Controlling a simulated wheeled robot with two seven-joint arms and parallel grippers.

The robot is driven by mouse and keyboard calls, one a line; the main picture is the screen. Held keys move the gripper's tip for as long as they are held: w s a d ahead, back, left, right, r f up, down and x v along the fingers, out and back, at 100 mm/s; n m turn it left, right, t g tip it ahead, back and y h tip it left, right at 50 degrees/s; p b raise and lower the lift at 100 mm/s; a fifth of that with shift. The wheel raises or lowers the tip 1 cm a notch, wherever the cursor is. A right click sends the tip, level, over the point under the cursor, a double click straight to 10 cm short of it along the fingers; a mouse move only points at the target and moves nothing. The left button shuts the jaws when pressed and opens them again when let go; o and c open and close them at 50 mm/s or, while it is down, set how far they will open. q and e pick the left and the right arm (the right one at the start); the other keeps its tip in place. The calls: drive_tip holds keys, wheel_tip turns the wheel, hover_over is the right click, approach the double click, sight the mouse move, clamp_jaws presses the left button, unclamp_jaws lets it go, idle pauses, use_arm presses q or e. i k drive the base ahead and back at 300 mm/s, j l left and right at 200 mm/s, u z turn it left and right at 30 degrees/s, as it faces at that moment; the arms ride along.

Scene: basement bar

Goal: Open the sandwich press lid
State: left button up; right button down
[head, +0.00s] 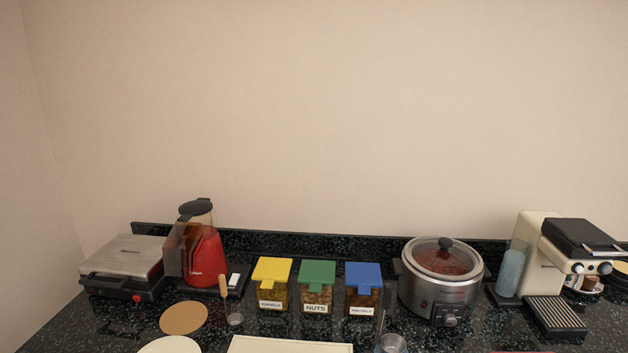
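The sandwich press (127,267) sits at the far left of the dark counter, near the left wall. Its lid (130,254) is a flat brushed-metal slab and lies closed over the black lower body. A dark handle runs along the front, and a red knob (137,298) shows at the front right corner. Neither of my grippers is in the head view.
A red blender (206,258) and a brownish translucent panel stand close to the press's right side. A round brown board (184,318) lies in front. Jars with yellow (273,269), green and blue lids, a slow cooker (440,294) and a coffee machine (537,250) extend rightward.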

sight(132, 261)
drive_tip(key=j, duration=0.75)
drive_tip(key=i+j, duration=0.15)
drive_tip(key=j, duration=0.6)
